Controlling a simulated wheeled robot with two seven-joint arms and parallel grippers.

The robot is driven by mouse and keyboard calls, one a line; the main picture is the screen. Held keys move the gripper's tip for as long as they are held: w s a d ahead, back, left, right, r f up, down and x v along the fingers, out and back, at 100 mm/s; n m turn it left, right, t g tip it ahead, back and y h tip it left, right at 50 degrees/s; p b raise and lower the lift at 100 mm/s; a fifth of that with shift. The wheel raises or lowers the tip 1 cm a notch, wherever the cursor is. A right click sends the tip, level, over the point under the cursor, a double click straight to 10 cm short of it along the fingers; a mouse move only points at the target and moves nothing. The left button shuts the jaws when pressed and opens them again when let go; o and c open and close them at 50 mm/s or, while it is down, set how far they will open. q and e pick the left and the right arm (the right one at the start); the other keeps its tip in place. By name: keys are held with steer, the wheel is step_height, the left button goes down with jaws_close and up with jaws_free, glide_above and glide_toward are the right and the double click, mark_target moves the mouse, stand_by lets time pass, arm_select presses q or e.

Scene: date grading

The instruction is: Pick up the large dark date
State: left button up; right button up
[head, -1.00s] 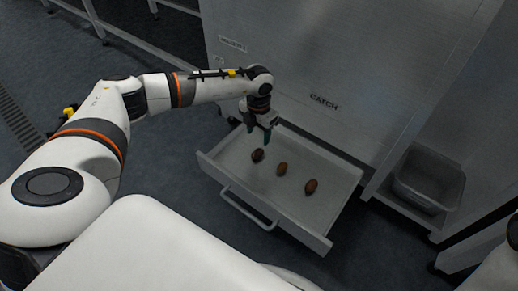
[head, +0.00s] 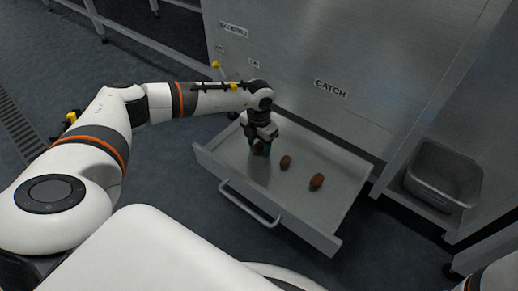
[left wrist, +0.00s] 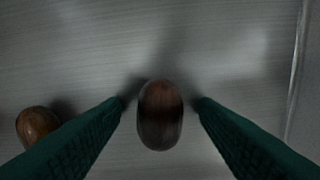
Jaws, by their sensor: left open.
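The large dark date (left wrist: 160,115) lies on the metal drawer floor, between the two green fingers of my left gripper (left wrist: 160,108) in the left wrist view. The fingers are open, with a gap on each side of the date. In the head view my left gripper (head: 262,150) is down in the open drawer (head: 225,170) and largely hides this date. Two browner dates lie to its right, a middle one (head: 286,162) and a right one (head: 316,181). A brown date (left wrist: 38,124) also shows at the lower left of the left wrist view. My right gripper is not in view.
The drawer has raised walls and a front handle (head: 250,205). Behind it stands a metal cabinet with a CATCH label (head: 331,90). A grey bin (head: 445,174) sits on a shelf at the right. The drawer's right part is clear.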

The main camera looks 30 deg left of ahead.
arm_select(q)
steer(key=c, duration=0.8)
